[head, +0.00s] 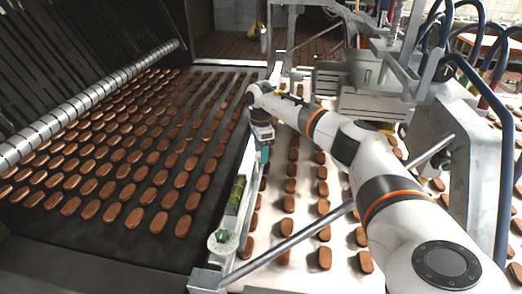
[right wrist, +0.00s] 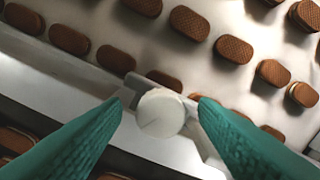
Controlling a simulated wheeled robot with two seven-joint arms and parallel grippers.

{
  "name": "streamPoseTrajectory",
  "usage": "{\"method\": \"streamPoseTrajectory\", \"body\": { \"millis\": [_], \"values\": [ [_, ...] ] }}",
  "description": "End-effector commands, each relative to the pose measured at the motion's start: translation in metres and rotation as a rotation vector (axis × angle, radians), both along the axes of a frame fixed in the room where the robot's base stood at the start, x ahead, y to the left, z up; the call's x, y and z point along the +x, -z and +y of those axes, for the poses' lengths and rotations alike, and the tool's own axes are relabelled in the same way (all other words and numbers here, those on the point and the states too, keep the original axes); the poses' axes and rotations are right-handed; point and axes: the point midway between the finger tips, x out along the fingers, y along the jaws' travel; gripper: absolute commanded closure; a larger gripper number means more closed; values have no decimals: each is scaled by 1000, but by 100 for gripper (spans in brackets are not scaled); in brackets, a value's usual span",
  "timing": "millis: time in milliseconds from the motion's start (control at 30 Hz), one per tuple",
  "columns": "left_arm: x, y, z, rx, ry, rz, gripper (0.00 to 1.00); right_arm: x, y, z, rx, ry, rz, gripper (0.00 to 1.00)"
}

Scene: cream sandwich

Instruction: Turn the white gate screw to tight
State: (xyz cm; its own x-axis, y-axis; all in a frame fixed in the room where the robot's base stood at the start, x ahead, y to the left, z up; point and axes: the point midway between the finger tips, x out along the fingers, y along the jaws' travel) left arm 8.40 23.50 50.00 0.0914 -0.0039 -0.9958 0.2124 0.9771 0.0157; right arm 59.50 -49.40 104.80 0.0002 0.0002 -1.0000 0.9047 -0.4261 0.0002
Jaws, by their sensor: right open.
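The white gate screw (right wrist: 162,113) shows in the right wrist view as a round white knob on the pale metal rail. My right gripper (right wrist: 159,101) is open, with one green finger on each side of the screw. Small gaps seem to show between the fingertips and the knob; contact cannot be told for sure. In the head view my right gripper (head: 264,156) points down over the rail between the two belts, and the screw under it is hidden. My left gripper is not in view.
A dark belt (head: 120,233) with rows of brown biscuits lies left of the rail. A pale belt (head: 305,235) with more biscuits lies right. A white round part (head: 222,241) sits at the rail's near end, beside a slanting metal rod (head: 305,235). Machine frames stand at the right.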

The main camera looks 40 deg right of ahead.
Motion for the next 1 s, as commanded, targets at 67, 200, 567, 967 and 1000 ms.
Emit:
{"method": "streamPoseTrajectory", "body": {
  "millis": [67, 200, 567, 967, 1000],
  "values": [
    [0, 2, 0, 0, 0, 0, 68, 0, -4, 0, 0, 0, -2, 46],
    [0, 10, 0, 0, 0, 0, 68, 1, -21, -1, -1, 0, -6, 46],
    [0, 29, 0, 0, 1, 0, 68, 1, -95, 0, 0, 1, -4, 46],
    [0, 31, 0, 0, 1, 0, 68, 0, -121, 0, 0, 0, 0, 46],
    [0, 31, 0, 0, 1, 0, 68, 0, -120, 0, 0, 0, 0, 46]
  ]
}}
